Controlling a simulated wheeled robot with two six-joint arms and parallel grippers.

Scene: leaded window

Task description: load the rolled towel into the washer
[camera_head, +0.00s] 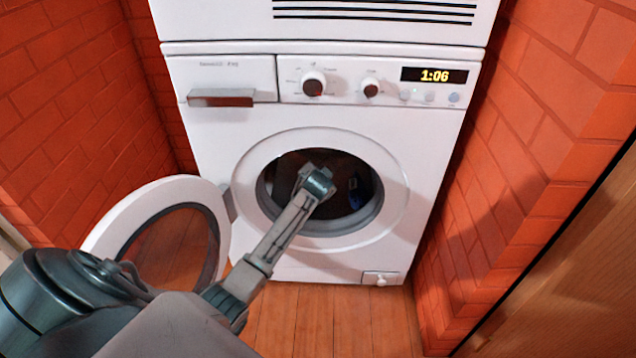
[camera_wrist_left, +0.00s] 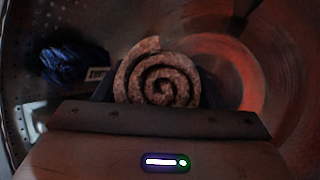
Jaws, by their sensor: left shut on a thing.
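The washer (camera_head: 210,140) is a white front loader with its round door (camera_head: 110,225) swung open to the left. My left arm reaches into the dark drum opening (camera_head: 345,170), and its gripper is hidden inside in the head view. In the left wrist view, the left gripper (camera_wrist_left: 160,105) is shut on the rolled towel (camera_wrist_left: 157,80), whose pinkish spiral end faces the camera. The towel is inside the drum (camera_wrist_left: 280,60); I cannot tell whether it touches the drum wall. The right gripper is not in view.
A dark blue crumpled cloth (camera_wrist_left: 72,62) with a small pale label lies in the drum, left of the towel. Red brick walls (camera_head: 65,95) stand close on both sides. A wooden panel (camera_head: 575,270) is at the lower right. The wooden floor (camera_head: 330,320) before the washer is clear.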

